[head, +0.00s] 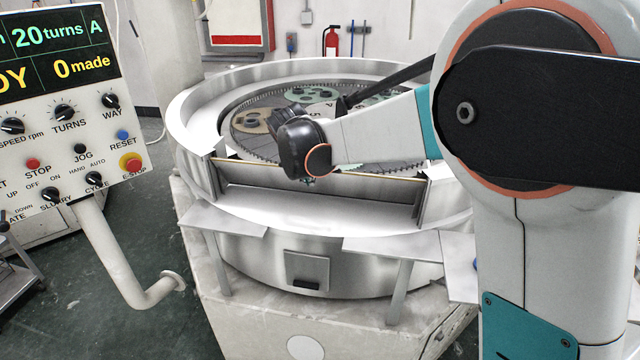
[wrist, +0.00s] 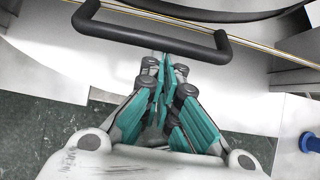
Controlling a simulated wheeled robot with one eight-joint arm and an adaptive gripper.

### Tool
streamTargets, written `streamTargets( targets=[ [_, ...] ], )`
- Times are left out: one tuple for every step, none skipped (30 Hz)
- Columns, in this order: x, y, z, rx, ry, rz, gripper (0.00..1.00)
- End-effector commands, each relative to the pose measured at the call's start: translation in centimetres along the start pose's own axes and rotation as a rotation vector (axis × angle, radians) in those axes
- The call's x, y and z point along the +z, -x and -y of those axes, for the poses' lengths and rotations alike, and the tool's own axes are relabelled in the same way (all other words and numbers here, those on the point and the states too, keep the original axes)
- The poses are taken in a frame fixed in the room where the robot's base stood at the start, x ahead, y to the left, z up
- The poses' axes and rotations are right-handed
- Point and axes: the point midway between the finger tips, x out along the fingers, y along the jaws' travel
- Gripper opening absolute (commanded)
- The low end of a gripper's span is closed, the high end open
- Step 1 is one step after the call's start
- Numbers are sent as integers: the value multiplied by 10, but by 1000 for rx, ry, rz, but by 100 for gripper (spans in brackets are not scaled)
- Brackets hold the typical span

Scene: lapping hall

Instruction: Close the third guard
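The lapping machine (head: 205,125) has a round steel wall with a gap at its front. A low guard panel (head: 375,198) with a brownish top edge spans this gap. Which guard counts as the third I cannot tell. In the wrist view a black bar handle (wrist: 120,31) crosses the top, near a thin gold edge. My gripper (wrist: 166,66) points at the handle from below, its fingertips close together right by the bar. No gap shows between the finger pads, and nothing is visibly held. In the head view my dark wrist joint hides most of the gripper.
The control panel (head: 75,120) on a bent post (head: 120,255) stands at the left. Steel shelves (head: 222,220) stick out at the machine's front. Toothed discs (head: 315,97) lie inside the ring. A blue knob (wrist: 311,142) shows at the right of the wrist view. Green floor is free at lower left.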

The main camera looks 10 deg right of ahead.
Motion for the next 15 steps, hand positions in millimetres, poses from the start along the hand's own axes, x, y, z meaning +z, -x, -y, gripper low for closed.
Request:
streamTargets(
  targets=[
    [14, 6, -2, -1, 0, 5, 0],
    [20, 7, -4, -1, 0, 5, 0],
    [28, 8, -5, -1, 0, 6, 0],
    [33, 8, -6, -1, 0, 6, 0],
    [39, 9, -6, -1, 0, 6, 0],
    [47, 8, -6, -1, -1, 7, 0],
    [53, 7, -6, -1, -2, 7, 0],
    [59, 7, -6, -1, -2, 8, 0],
    [66, 6, -6, -1, -1, 8, 0],
    [71, 4, -6, -1, -1, 8, 0],
    [76, 3, -6, -1, 0, 7, 0],
    [82, 2, -6, -1, -1, 7, 0],
    [86, 0, -6, -1, -1, 7, 0],
    [90, -1, -6, -1, -1, 6, 0],
    [95, -3, -6, -1, -2, 6, 0]
  ],
)
